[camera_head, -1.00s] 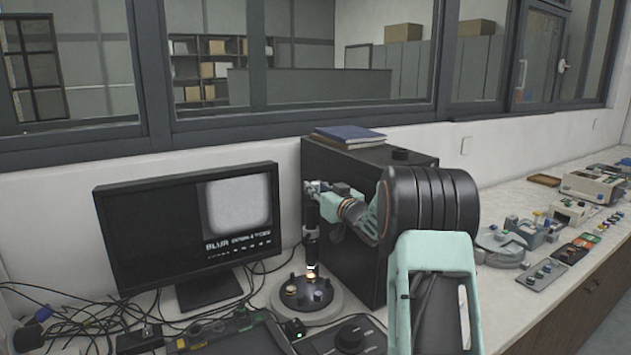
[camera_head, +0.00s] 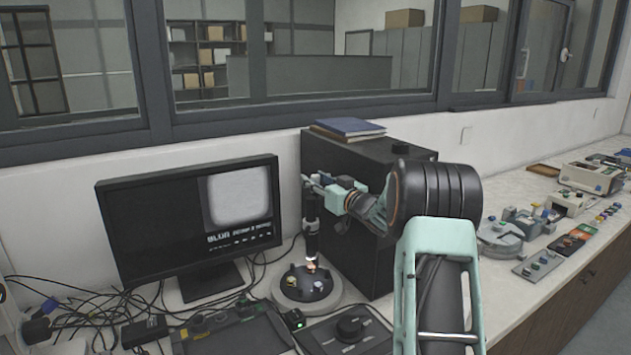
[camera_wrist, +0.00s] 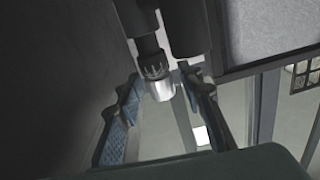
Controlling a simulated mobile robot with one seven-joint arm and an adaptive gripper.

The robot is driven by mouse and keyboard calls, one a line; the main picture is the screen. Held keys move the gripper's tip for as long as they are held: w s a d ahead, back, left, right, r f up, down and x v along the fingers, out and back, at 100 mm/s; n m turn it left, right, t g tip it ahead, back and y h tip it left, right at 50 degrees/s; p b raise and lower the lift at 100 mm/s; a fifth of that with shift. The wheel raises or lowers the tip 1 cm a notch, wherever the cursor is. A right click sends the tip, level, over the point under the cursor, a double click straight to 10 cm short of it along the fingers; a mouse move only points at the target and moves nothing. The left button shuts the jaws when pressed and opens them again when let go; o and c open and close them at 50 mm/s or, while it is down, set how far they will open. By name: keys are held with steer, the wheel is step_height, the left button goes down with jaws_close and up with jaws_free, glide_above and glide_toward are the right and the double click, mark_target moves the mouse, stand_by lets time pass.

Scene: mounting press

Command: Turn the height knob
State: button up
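The knob (camera_wrist: 155,66) is a dark ribbed cylinder with a pale metal end, seen in the wrist view hanging between my fingers. My gripper (camera_wrist: 163,80) has one finger on each side of it and looks open; whether either finger touches it, I cannot tell. In the head view my gripper (camera_head: 314,181) is at the upper part of the slim black microscope tube (camera_head: 312,228), and the knob cannot be made out there. Below the tube is a round stage (camera_head: 338,292) with small coloured parts. The monitor (camera_head: 240,198) shows a pale grey square and blurred text.
A large black cabinet (camera_head: 352,160) with blue books (camera_head: 348,127) on top stands close behind my gripper. Control panels (camera_head: 235,330) and loose cables (camera_head: 85,318) cover the front bench. More devices (camera_head: 590,178) stand at the right.

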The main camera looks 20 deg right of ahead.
steer(key=shift+s, duration=0.1)
steer(key=v, duration=1.2)
steer(key=shift+w+a+m+h+b, duration=0.6)
steer(key=shift+a+m+h+b, duration=1.65)
steer(key=shift+h, duration=1.35)
steer(key=w, duration=0.3)
steer(key=w+d+p, duration=0.1)
steer(key=w, duration=0.3)
steer(key=w+p, duration=0.1)
steer(key=w, duration=0.2)
steer(key=shift+w+d, duration=0.25)
steer(key=shift+w, duration=0.1)
